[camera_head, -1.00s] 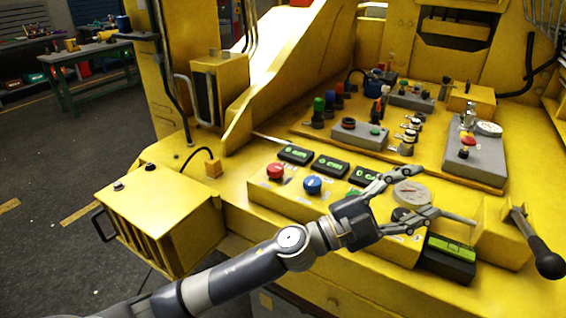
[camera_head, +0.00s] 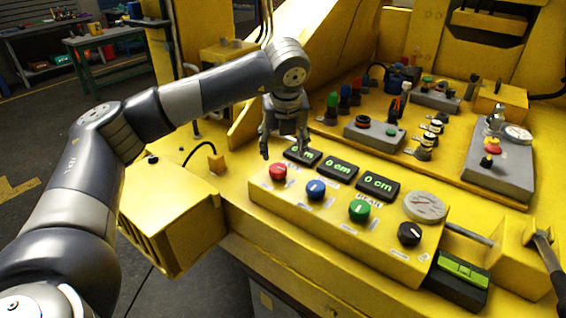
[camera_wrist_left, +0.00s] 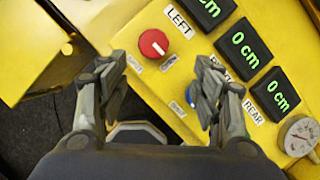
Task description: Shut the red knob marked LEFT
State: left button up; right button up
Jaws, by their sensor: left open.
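The red knob (camera_head: 278,172) sits at the left end of the yellow control box, and shows in the left wrist view (camera_wrist_left: 153,44) beside a label reading LEFT (camera_wrist_left: 178,21). A white mark runs across its face. My left gripper (camera_head: 284,152) is open and points down above and just behind the red knob in the head view. In the left wrist view its two fingers (camera_wrist_left: 160,76) stand apart, with the red knob ahead of and between them. They appear clear of the knob. My right gripper is not in view.
A blue knob (camera_head: 316,190), green knob (camera_head: 359,210) and black knob (camera_head: 409,234) stand in a row to the right. Displays (camera_head: 337,169) reading 0 cm and a round gauge (camera_head: 424,206) lie behind them. A lever (camera_head: 547,258) stands at the far right.

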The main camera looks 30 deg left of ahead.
aim_at(278, 168)
pick_arm(q)
jog(key=p+x, duration=0.1)
jog(key=x, duration=0.2)
jog(key=p+x, duration=0.1)
jog(key=x, duration=0.3)
jog(key=a+x, duration=0.1)
jog(key=x, duration=0.2)
jog(key=shift+a+f+p, duration=0.1)
jog(key=shift+a+p, duration=0.05)
jog(key=shift+p, duration=0.25)
jog(key=shift+s, duration=0.1)
jog(key=c, duration=1.1)
